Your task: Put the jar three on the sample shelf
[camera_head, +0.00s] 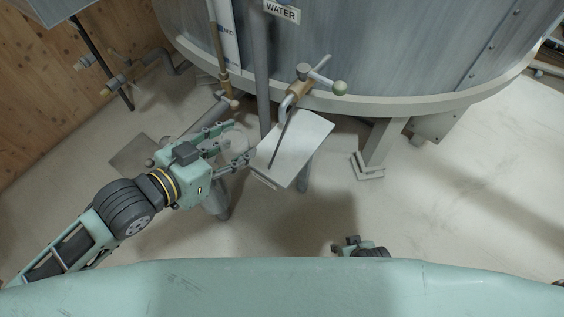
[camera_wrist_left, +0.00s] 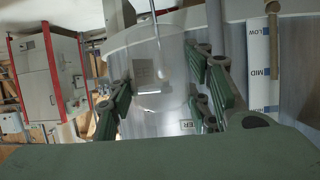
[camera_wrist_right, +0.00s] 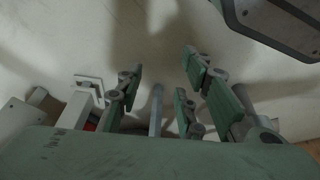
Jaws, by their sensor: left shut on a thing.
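My left gripper (camera_head: 238,146) is shut on a clear, see-through jar (camera_head: 233,142), just left of a pale flat shelf board (camera_head: 305,140). In the left wrist view the jar (camera_wrist_left: 160,105) shows as a faint round shape between the fingers (camera_wrist_left: 162,85), with a pale label-like patch whose writing I cannot read. The board, which looks like the sample shelf, is under a tap and carries no jar that I can see. A gap shows between jar and board. My right gripper (camera_wrist_right: 160,80) is open and empty; only part of it shows at the bottom of the head view.
A large grey tank (camera_head: 400,50) with a WATER sign (camera_head: 281,11) stands behind the board. A tank leg (camera_head: 380,143) stands to the right. The floor at right is open.

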